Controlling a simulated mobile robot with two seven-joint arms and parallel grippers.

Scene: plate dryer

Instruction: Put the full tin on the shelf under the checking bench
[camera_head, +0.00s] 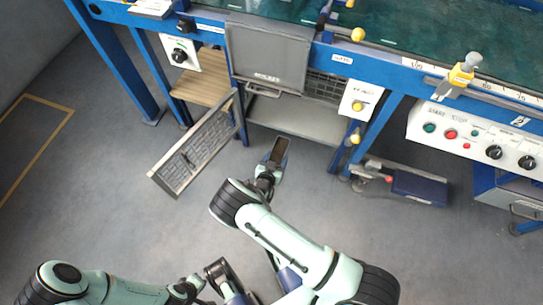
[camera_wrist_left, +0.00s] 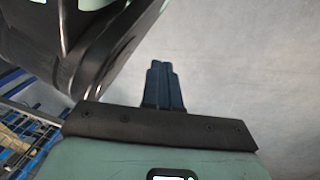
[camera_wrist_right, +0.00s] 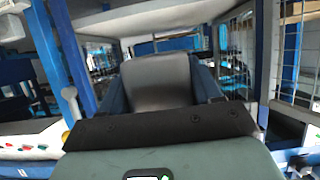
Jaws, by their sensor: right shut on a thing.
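My right gripper (camera_head: 278,158) is shut on the tin (camera_head: 277,149), low in front of the bench. In the right wrist view the tin (camera_wrist_right: 160,80) is a grey, rounded shape between the blue fingers; its contents cannot be made out. The grey shelf (camera_head: 305,122) under the bench lies just beyond the tin, and the two look apart. My left gripper (camera_wrist_left: 163,85) has its blue fingertips together with nothing between them, above bare floor in the left wrist view.
A mesh door (camera_head: 195,150) stands swung out, left of the right gripper. A grey panel (camera_head: 268,55) hangs from the blue bench frame (camera_head: 365,62) above the shelf. A blue box (camera_head: 418,187) sits on the floor at the right. The floor between is clear.

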